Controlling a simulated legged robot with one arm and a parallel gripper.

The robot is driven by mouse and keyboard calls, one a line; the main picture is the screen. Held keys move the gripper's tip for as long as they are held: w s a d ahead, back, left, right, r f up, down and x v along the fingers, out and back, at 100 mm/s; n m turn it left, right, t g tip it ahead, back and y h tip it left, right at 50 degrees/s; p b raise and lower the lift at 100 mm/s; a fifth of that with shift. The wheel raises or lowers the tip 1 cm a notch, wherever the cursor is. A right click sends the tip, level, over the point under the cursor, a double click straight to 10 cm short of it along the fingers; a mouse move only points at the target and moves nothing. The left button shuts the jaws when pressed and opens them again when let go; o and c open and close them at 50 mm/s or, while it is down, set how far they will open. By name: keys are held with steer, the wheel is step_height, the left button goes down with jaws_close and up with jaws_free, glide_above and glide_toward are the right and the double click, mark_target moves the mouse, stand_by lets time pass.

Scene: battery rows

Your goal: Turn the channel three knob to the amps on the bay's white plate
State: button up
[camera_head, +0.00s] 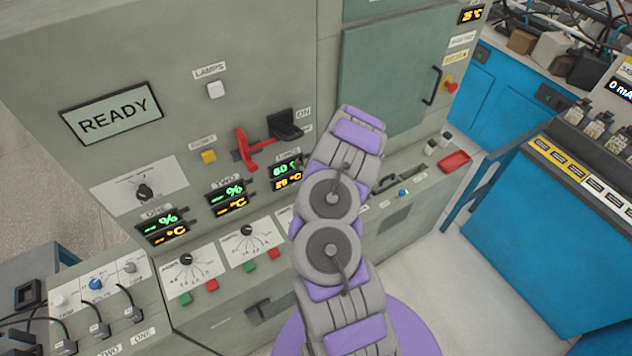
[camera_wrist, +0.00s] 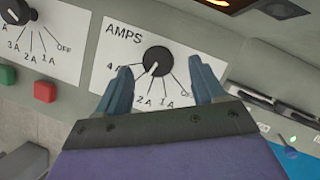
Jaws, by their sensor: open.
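In the wrist view, a round black knob (camera_wrist: 157,60) sits on a white plate (camera_wrist: 112,48) marked AMPS. Its white pointer mark aims down-left, between the 4 A and 2 A labels; the label there is hidden by a finger. My gripper (camera_wrist: 161,66) is open, one finger on each side of the knob, with visible gaps. In the head view my arm hides this knob and the gripper; only the plate's left edge (camera_head: 284,219) shows. A small white plate (camera_head: 462,40) is on the cabinet right of the bay door (camera_head: 392,75); its text is too small to read.
The channel one knob (camera_head: 187,259) and channel two knob (camera_head: 246,230) stand left of my arm, with green and red buttons below. A red-handled switch (camera_head: 243,150) and a yellow button (camera_head: 208,156) are above. A blue bench (camera_head: 560,245) stands right.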

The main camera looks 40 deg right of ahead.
steer(key=p+v, duration=0.1)
steer(key=v, duration=1.3)
steer(key=shift+f, duration=0.1)
